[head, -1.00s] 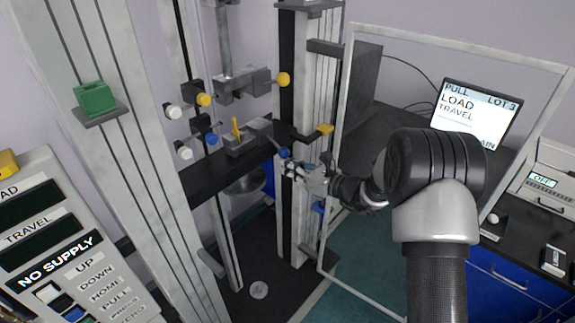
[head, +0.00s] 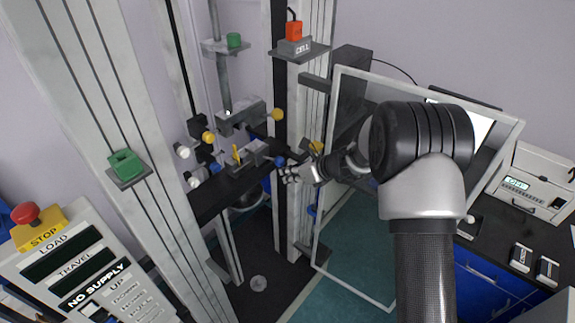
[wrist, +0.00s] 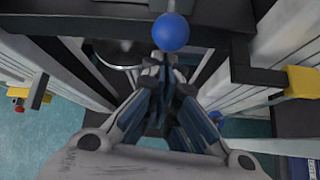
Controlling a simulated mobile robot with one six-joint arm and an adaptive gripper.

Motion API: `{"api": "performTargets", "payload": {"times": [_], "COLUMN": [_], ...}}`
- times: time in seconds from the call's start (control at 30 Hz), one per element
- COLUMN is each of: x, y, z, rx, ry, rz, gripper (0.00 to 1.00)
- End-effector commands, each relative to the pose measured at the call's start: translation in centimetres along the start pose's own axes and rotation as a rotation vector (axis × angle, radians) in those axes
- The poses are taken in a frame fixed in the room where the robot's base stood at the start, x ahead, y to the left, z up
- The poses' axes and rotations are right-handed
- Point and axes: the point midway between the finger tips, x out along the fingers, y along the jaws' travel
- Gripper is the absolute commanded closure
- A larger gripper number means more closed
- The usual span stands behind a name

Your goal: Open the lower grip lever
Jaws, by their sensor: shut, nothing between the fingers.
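The lower grip (head: 252,155) sits on the black crossbar of the test frame. Its lever ends in a blue ball knob (head: 280,161), which sticks out to the right. In the wrist view the blue knob (wrist: 171,32) is large, just beyond my fingertips. My gripper (head: 288,175) is shut and empty, right beside and slightly below the knob. It also shows in the wrist view (wrist: 162,62), fingers together. I cannot tell whether the fingers touch the knob. The lever's shaft is mostly hidden behind the knob in the wrist view.
The upper grip (head: 240,117) with a yellow knob (head: 277,114) hangs above. A clear guard door with a pale frame (head: 329,100) stands open near my arm. Frame columns (head: 90,100) flank the grips. A control panel (head: 75,265) stands at left, a bench with instruments at right.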

Motion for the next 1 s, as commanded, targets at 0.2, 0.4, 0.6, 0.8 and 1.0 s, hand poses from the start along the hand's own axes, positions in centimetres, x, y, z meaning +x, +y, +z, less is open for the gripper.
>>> {"api": "performTargets", "payload": {"times": [0.2,0.4,0.6,0.8,1.0], "x": [-1.1,-1.5,-1.7,-1.8,-1.9], "y": [0.3,0.4,0.5,0.6,0.5], "z": [1.1,1.9,2.3,2.6,2.8], "rx": [0.004,0.003,0.003,0.001,0.000], "ry": [0.036,0.034,0.032,0.029,0.025], "rz": [-0.003,-0.003,-0.003,-0.003,-0.003], "gripper": [1.00,1.00,1.00,1.00,1.00]}}
